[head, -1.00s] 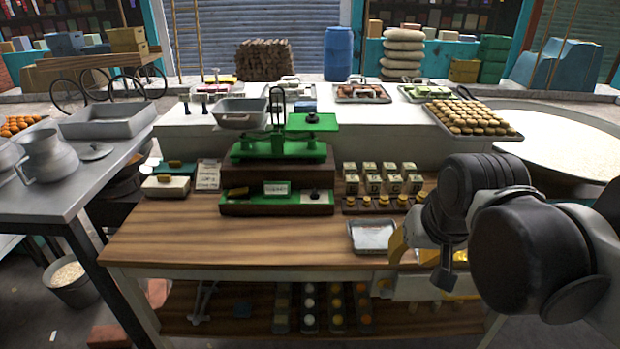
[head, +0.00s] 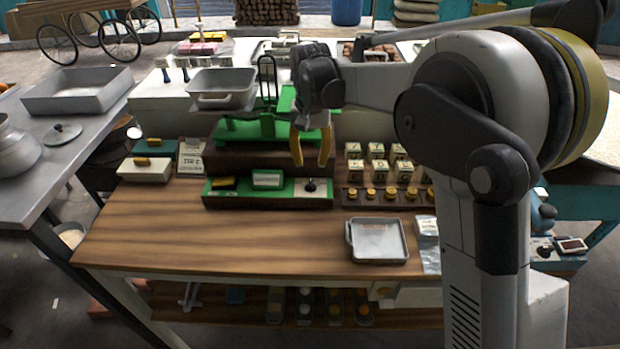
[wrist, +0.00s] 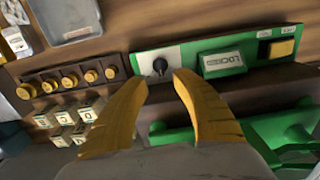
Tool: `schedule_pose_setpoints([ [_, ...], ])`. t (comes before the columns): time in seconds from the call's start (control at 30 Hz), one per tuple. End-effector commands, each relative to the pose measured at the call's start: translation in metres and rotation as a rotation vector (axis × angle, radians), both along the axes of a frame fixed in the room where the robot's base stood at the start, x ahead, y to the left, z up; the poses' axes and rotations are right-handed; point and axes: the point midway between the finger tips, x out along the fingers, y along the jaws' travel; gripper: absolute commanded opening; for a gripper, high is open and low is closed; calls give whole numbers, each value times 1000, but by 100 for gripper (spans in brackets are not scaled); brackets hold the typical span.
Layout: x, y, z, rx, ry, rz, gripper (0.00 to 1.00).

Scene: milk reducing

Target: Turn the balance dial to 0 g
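The balance dial is a small black knob (head: 311,186) on a white plate at the right end of the green panel (head: 222,200). In the wrist view the knob (wrist: 160,66) shows just beyond my fingertips, near the gap between them. My gripper (head: 311,160) has yellow fingers that are apart, with nothing between them. It points down above the knob and looks clear of it. A pale label or display (wrist: 222,63) sits beside the knob; its text is too small to read surely. The green balance (head: 240,131) stands behind, partly hidden by my gripper.
A rack of brass weights (head: 372,193) and several pale blocks (head: 376,150) stand right of the dial. A metal tray (head: 378,241) lies at the front right. A grey pan (head: 221,88) sits on the balance's left. The wooden table's (head: 200,245) front left is clear.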

Motion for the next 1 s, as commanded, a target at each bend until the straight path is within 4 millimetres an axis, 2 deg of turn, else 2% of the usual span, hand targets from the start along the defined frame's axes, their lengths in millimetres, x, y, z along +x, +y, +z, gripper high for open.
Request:
schedule_pose_setpoints([
  [0.03,0,0,-13,0,0,0,32],
  [0.2,0,0,-49,0,-1,0,32],
  [0.4,0,-1,-77,0,-1,0,32],
  [0.57,0,-1,-85,0,-2,0,32],
  [0.83,0,-1,-86,0,-2,0,32],
  [0.93,0,-1,-86,0,-2,0,1],
  [1.0,0,-1,-86,1,-2,0,0],
])
